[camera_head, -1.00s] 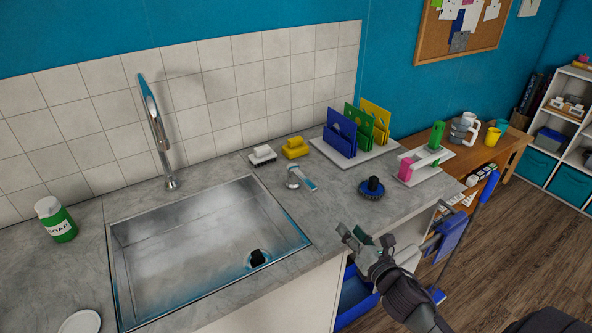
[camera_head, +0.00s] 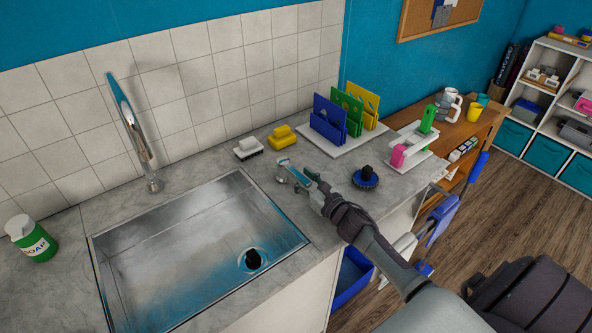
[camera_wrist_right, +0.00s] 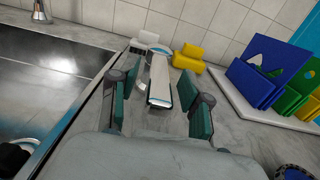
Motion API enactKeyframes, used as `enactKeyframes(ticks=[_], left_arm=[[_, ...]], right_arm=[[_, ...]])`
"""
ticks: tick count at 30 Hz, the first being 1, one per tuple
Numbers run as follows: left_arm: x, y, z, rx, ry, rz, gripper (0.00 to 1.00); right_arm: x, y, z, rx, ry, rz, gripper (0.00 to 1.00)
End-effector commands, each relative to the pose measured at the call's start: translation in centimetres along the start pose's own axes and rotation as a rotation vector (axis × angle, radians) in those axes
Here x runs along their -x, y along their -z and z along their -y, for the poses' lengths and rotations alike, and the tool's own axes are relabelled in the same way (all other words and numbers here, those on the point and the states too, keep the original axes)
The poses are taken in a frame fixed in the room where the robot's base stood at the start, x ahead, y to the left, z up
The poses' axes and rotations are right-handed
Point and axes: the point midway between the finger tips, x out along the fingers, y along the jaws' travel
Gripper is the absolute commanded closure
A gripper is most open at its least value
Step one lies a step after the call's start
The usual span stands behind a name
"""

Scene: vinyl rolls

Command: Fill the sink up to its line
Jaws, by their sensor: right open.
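The metal sink (camera_head: 97,262) is set in the grey counter. Its basin looks empty, and I cannot make out a fill line. A black plug-like piece (camera_head: 253,259) sits at the drain, in a blue-tinted area. The tall chrome tap (camera_head: 130,125) stands behind the sink, and no water shows from it. A white and blue lever handle (camera_wrist_right: 159,80) lies between the spread fingers of my right gripper (camera_wrist_right: 160,100), with a gap on each side. In the head view, my right gripper (camera_head: 303,180) is open and partly covers the handle. My left gripper is not in view.
A white brush (camera_head: 248,148) and a yellow brush (camera_head: 282,136) lie behind the handle. A round blue brush (camera_head: 366,178) is to its right. Beyond are a rack of coloured boards (camera_head: 329,120) and a white stand (camera_head: 417,140). A soap bottle (camera_head: 33,240) stands left of the sink.

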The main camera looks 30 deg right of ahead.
Motion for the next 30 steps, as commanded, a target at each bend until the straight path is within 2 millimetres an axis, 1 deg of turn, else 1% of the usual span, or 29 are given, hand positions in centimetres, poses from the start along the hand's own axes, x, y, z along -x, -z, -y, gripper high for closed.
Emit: enactKeyframes(ticks=[1, 4, 9, 13, 17, 18, 25, 26, 30], left_arm=[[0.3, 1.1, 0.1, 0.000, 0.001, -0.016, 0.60], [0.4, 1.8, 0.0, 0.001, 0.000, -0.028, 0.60], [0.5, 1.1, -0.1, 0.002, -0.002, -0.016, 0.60], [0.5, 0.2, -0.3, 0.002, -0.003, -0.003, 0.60], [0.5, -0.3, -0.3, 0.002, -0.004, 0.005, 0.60], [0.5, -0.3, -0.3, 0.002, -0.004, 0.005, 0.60], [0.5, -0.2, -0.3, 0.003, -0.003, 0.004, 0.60], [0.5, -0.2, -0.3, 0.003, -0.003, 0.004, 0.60], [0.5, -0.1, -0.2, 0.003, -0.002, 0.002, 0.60]], right_arm=[[-0.9, -0.2, 0.0, -0.003, 0.001, 0.001, 0.52], [-1.9, -0.1, 0.0, -0.002, 0.000, 0.001, 0.52], [-2.7, 0.0, -0.1, -0.001, -0.001, 0.000, 0.52], [-2.8, 0.1, -0.1, -0.001, -0.001, 0.000, 0.52], [-2.8, 0.1, -0.1, -0.001, -0.001, 0.000, 0.52], [-2.8, 0.1, -0.1, -0.001, -0.001, 0.000, 0.59], [-2.8, 0.1, -0.1, -0.001, -0.001, 0.000, 0.97], [-2.7, 0.1, -0.1, -0.001, -0.001, 0.000, 1.00], [-2.7, 0.1, -0.1, -0.001, -0.001, 0.000, 1.00]])
